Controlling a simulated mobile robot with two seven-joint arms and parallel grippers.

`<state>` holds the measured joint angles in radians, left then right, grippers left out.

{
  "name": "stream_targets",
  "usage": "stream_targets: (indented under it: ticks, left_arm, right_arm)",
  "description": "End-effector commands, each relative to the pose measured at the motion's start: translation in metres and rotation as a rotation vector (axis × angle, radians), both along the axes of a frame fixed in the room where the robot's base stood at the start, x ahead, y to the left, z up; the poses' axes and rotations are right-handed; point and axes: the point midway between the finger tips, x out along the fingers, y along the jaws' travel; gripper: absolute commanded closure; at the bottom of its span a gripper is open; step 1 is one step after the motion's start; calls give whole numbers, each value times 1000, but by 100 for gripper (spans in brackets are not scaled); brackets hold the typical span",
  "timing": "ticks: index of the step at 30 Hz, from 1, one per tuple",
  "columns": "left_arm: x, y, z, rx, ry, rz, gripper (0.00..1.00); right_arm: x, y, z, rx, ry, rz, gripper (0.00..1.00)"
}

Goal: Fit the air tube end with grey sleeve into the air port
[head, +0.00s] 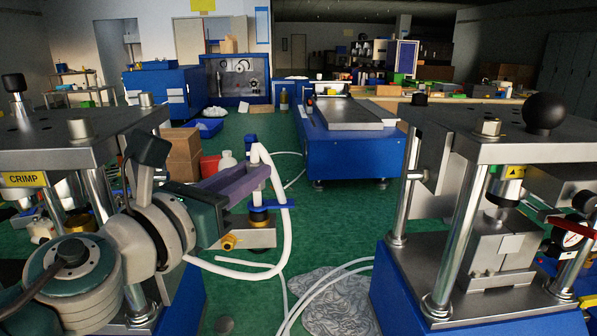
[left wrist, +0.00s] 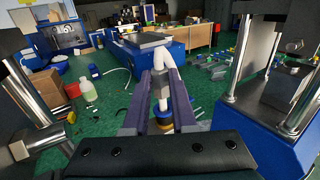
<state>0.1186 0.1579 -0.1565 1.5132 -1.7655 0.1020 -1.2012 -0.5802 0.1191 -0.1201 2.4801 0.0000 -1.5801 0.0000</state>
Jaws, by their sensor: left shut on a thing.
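My left gripper (head: 257,176) comes in from the left, its purple fingers shut on the white air tube (head: 288,215). The tube arches over the fingertips and loops down on the right, its other stretch trailing left. My right gripper is out of view.
A brass fitting (head: 229,242) sticks out at the block's left. Green floor shows between the presses.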

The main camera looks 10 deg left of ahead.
Motion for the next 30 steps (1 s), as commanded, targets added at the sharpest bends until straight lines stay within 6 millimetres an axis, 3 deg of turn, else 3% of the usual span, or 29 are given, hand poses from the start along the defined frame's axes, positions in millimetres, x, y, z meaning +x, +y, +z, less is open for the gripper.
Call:
stream_targets:
  ticks: [25,26,30]
  left_arm:
    - [0,0,-22,0,0,-1,100]
    - [0,0,-21,0,0,-1,73]
    - [0,0,-21,0,1,-1,57]
  right_arm:
    - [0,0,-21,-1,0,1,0]
    - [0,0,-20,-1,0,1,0]
    - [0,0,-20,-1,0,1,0]
